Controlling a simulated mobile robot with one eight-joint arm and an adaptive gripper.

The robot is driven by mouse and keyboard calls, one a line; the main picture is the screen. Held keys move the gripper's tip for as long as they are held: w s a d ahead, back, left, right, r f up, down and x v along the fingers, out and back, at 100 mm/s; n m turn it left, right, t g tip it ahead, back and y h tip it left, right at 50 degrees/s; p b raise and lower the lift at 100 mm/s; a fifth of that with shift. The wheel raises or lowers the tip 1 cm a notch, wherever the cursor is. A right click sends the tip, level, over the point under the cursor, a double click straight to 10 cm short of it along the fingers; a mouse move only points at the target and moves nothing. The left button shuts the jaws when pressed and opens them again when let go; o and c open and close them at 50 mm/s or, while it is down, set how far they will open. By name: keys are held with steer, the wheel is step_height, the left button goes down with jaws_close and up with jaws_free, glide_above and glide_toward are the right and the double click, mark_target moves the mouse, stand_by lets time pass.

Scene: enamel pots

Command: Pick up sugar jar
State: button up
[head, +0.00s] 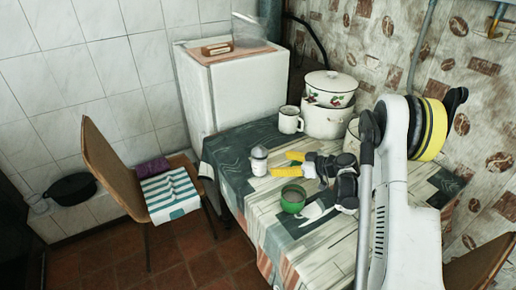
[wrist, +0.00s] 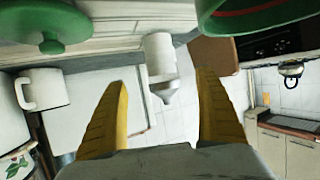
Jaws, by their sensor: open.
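The sugar jar looks to be the small white jar with a grey conical top (head: 259,160), standing upright on the table near its left side. It also shows, upside down, in the wrist view (wrist: 160,55), between and beyond the two yellow fingers. My gripper (head: 282,164) is open just to the right of the jar, its fingers pointing at it. In the wrist view my gripper (wrist: 162,80) has its fingers wide apart, one on each side of the jar, with no visible contact. I cannot tell the exact gap to the jar.
A green bowl-like vessel (head: 292,198) stands close in front of my gripper. A white mug (head: 290,120) and stacked enamel pots (head: 330,88) stand at the back of the table (head: 240,145). A chair (head: 115,170) with folded cloths is at the left.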

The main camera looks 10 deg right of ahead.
mark_target(260, 153)
steer(key=shift+w+a+f, duration=0.15)
steer(key=shift+w+f, duration=0.05)
steer(key=shift+w, duration=0.05)
steer(key=b+x, duration=0.1)
steer(key=x, duration=0.3)
steer(key=shift+a+f+b, duration=0.1)
steer(key=shift+a+b, duration=0.15)
steer(key=shift+b, duration=0.15)
steer(key=b+x, duration=0.1)
steer(key=x, duration=0.4)
steer(key=shift+w+a+b, duration=0.1)
steer(key=shift+w+b, duration=0.2)
steer(key=shift+b, duration=0.1)
steer(key=c, duration=1.5)
step_height(260, 153, up, 5)
steer(key=p, duration=0.2)
steer(key=shift+f+p, duration=0.2)
steer(key=shift+p, duration=0.1)
steer(key=s+d+r+p, duration=0.4)
steer(key=s+d+r, duration=0.1)
steer(key=d, duration=0.5)
steer(key=shift+s+d+r, duration=0.15)
steer(key=shift+d+r, duration=0.1)
steer(key=shift+r, duration=0.55)
